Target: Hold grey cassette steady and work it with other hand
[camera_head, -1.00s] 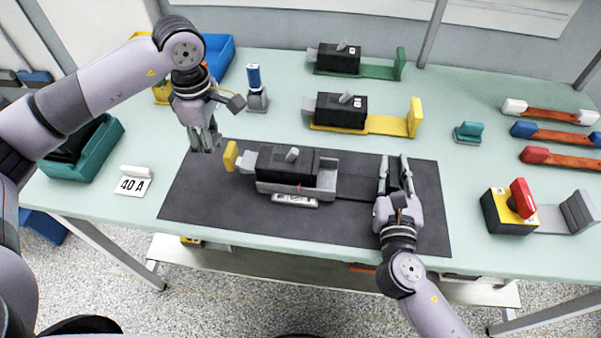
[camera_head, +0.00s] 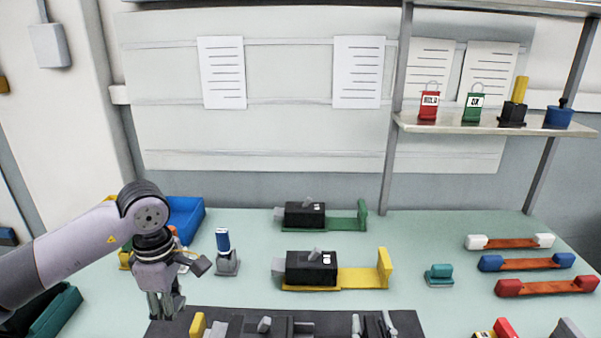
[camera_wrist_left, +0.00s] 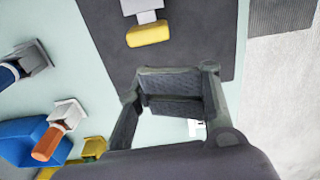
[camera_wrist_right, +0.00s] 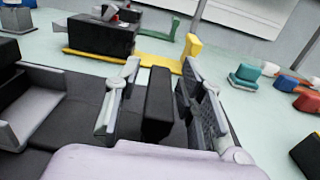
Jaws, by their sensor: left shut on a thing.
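The grey cassette (camera_head: 300,329), with its small grey lever, is cut off by the bottom of the head view. Its grey tray wall (camera_wrist_right: 35,125) shows in the right wrist view. My right gripper (camera_wrist_right: 155,95) is open, its fingers either side of the cassette's dark upright end plate (camera_wrist_right: 157,100), with gaps visible. Its fingertips (camera_head: 371,324) also show in the head view. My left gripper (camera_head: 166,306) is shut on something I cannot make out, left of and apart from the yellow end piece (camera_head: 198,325). That piece also shows in the left wrist view (camera_wrist_left: 148,35).
A yellow-based cassette (camera_head: 310,268) and a green-based one (camera_head: 305,214) stand behind. A blue-topped tool (camera_head: 224,250) and blue bin (camera_head: 184,218) are near my left gripper. A teal block (camera_head: 438,275) and several coloured-end bars (camera_head: 527,261) lie right.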

